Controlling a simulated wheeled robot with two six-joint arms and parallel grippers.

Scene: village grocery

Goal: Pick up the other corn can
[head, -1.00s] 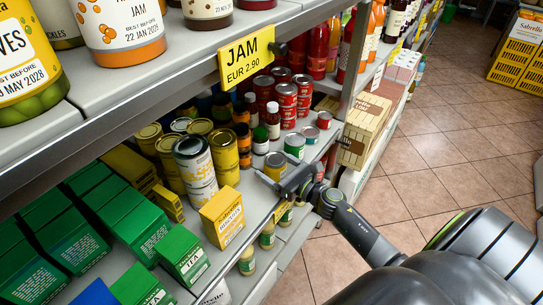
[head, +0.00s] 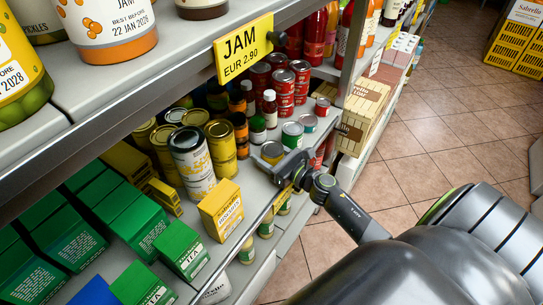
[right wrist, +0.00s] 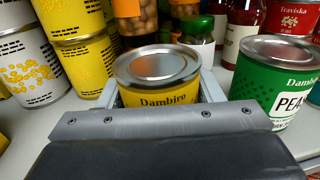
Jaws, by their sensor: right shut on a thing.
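A small yellow Dambiro can (right wrist: 158,88) with a silver lid stands between the fingers of my right gripper (right wrist: 163,90) in the right wrist view. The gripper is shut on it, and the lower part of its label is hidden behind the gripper. In the head view the same can (head: 271,151) is at the shelf's front, with my right gripper (head: 283,168) reaching in from the right. It looks upright; I cannot tell whether it touches the shelf. My left gripper is not in view.
A green peas can (right wrist: 275,85) stands close to the right of the held can. Stacked white-and-yellow cans (head: 191,160) and a yellow biscuit box (head: 221,210) are to the left. Jars and red cans (head: 285,82) stand behind. The upper shelf edge (head: 150,105) overhangs; the floor aisle (head: 420,130) is clear.

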